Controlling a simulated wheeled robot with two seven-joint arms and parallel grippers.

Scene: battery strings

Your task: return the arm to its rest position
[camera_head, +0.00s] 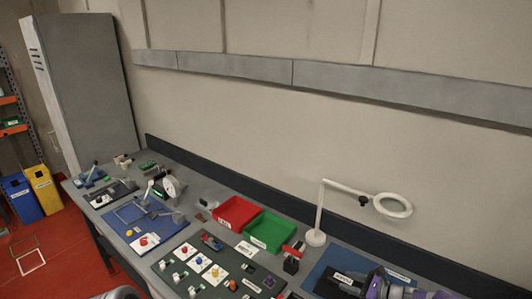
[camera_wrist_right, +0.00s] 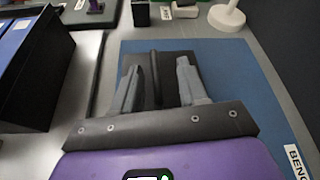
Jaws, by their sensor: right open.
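My right gripper (camera_wrist_right: 158,78) is open, its two grey fingers spread apart over a blue mat (camera_wrist_right: 235,75). A dark object with a raised ridge (camera_wrist_right: 156,70) lies below and between the fingers; I cannot tell whether they touch it. In the head view my right gripper (camera_head: 378,284) shows at the bottom right edge, purple and grey, beside a black labelled object (camera_head: 340,281) on the blue mat. My left gripper is not in view.
A lamp with a ring head (camera_head: 393,205) stands behind my right gripper. A red bin (camera_head: 236,212) and a green bin (camera_head: 268,231) stand left of it. A dark board (camera_head: 217,272) with several small parts lies in front. A dark bin (camera_wrist_right: 30,70) stands left in the wrist view.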

